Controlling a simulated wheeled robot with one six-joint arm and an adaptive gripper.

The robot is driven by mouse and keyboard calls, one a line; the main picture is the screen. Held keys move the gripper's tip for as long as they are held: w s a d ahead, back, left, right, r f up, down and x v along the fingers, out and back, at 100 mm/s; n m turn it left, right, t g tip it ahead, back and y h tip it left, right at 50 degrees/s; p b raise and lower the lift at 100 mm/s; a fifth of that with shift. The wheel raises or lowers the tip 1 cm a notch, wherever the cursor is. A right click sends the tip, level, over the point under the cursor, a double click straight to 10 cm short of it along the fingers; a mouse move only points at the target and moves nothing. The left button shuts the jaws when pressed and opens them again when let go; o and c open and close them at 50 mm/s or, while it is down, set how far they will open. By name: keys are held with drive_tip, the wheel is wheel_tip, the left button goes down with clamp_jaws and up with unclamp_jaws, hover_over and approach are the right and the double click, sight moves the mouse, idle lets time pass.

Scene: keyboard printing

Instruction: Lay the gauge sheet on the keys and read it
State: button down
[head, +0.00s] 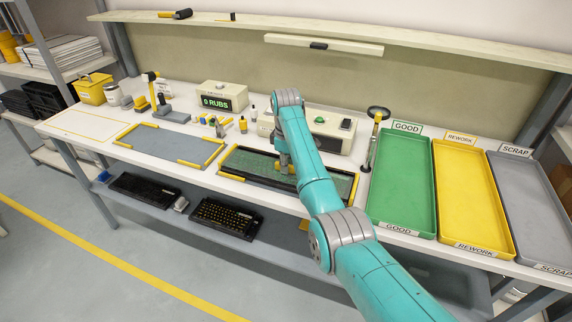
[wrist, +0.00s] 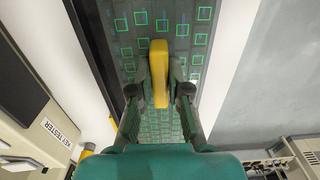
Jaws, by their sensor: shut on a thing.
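The gauge sheet (head: 249,163), dark with green square outlines, is over the keyboard place in the yellow-cornered fixture (head: 231,177). In the wrist view the sheet (wrist: 126,52) fills the middle, with rows of green squares running under my gripper. My gripper (wrist: 160,88) is shut on the sheet's yellow handle (wrist: 160,60), one finger on each side. In the head view my gripper (head: 284,168) is at the sheet's right part, partly hidden by my arm. The keys are mostly hidden by the sheet; I cannot tell whether it touches them.
The key tester (head: 328,130) stands behind the fixture. Green GOOD (head: 401,180), yellow REWORK (head: 468,190) and grey SCRAP (head: 528,205) trays lie at right. A grey mat with yellow corners (head: 170,143) is empty at left. Two black keyboards (head: 226,217) lie on the lower shelf.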

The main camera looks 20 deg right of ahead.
drive_tip(key=shift+f, duration=0.1)
idle(0.6)
drive_tip(key=shift+f, duration=0.15)
drive_tip(key=c, duration=1.1)
unclamp_jaws()
drive_tip(key=shift+o, duration=0.2)
drive_tip(key=shift+r, duration=2.95)
